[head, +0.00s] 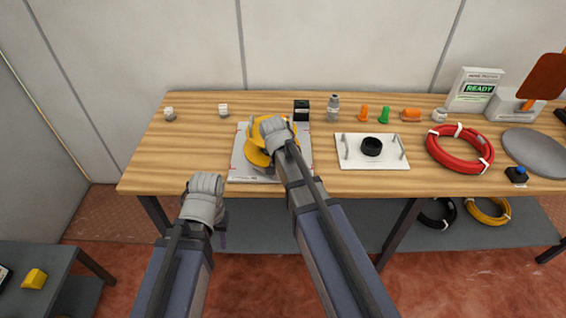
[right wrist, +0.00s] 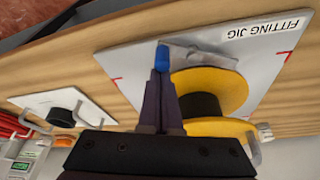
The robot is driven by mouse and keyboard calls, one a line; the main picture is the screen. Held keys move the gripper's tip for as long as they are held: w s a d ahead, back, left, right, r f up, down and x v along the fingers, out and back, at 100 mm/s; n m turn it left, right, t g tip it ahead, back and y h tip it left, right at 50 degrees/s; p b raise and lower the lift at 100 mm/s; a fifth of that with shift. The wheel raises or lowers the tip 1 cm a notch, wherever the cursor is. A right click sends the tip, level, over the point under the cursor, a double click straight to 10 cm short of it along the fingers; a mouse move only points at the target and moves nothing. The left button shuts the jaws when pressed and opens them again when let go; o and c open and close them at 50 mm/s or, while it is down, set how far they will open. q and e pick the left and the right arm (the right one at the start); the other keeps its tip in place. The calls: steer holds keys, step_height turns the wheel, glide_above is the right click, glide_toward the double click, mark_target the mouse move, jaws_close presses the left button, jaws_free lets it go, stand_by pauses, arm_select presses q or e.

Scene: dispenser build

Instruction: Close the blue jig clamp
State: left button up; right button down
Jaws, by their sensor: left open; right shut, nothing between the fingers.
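The white fitting jig (head: 243,170) lies on the table with a yellow spool (head: 254,153) on it. In the right wrist view, the jig clamp shows as a grey bar (right wrist: 200,54) with a blue tip (right wrist: 162,58), beside the spool's yellow flange. My right gripper (right wrist: 164,78) is shut and empty, its fingertips right at the blue tip. I cannot tell whether they touch it. In the head view my right wrist covers part of the spool and hides the blue tip. My left gripper (head: 221,238) is open and empty, low in front of the table's front edge.
A white plate (head: 350,158) with handles and a black ring (head: 371,146) lies right of the jig. A black block (head: 301,110), a grey fitting (head: 333,108) and small orange and green parts stand behind. A red hose coil (head: 435,150) lies farther right. The table's left end is mostly clear.

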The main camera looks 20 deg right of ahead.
steer(key=m, duration=0.2)
steer(key=s+a+m+g+h, duration=0.1)
steer(key=m, duration=0.1)
steer(key=shift+s+m, duration=0.15)
steer(key=shift+m, duration=0.25)
steer(key=m, duration=0.1)
steer(key=a+m+g, duration=0.1)
steer(key=m, duration=0.2)
steer(key=shift+s+a+g+h, duration=0.25)
steer(key=shift+s+g+h, duration=0.05)
steer(key=shift+s, duration=0.05)
steer(key=shift+s+a+m, duration=0.1)
steer(key=shift+s+m, duration=0.05)
steer(key=shift+m, duration=0.15)
steer(key=shift+a, duration=0.5)
steer(key=shift+r, duration=0.15)
